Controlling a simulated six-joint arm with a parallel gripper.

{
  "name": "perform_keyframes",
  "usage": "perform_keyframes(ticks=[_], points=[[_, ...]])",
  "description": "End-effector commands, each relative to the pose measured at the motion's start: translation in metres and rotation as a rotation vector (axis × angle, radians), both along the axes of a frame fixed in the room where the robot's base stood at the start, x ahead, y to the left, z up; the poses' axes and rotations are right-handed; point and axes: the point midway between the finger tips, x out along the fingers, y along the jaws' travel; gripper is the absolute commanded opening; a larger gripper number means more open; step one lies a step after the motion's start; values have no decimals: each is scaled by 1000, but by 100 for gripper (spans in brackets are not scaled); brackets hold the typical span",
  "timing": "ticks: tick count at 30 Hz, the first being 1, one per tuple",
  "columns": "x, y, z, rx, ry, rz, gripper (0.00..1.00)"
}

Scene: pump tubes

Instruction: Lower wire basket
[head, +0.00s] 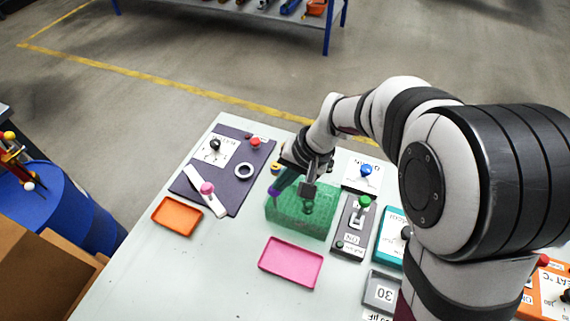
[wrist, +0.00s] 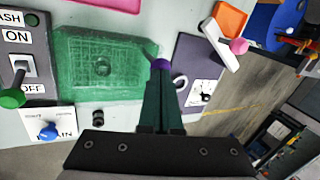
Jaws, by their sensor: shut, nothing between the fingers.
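A green see-through mesh box (head: 302,212), which I take to be the wire basket, stands on the pale table in the head view. It also shows in the wrist view (wrist: 95,62), left of my fingers, with a round dark shape inside it. My gripper (head: 282,182) is at the box's upper left edge, fingers pointing down and left. In the wrist view my fingers (wrist: 161,78) are together and empty. A small purple knob (wrist: 161,64) is right at the fingertips, at the box's side. I cannot tell whether they touch it.
Left of the box is a dark purple panel (head: 240,155) with a white lever (head: 212,200) and a white ring (head: 244,171). Orange (head: 177,216) and pink (head: 291,262) trays lie in front. A grey switch panel (head: 353,228) with a green knob stands close on the right.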

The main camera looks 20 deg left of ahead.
Motion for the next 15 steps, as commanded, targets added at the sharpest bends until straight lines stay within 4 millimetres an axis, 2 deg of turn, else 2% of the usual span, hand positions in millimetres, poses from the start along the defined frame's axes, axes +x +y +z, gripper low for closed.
perform_keyframes(ticks=[1, 3, 7, 15], points=[[-1, -1, -8, -11, 4, 4, 0], [-1, -1, -8, -11, 4, 4, 0], [0, -4, 2, -8, 2, 3, 0], [6, -32, 78, 3, -5, -2, 0]])
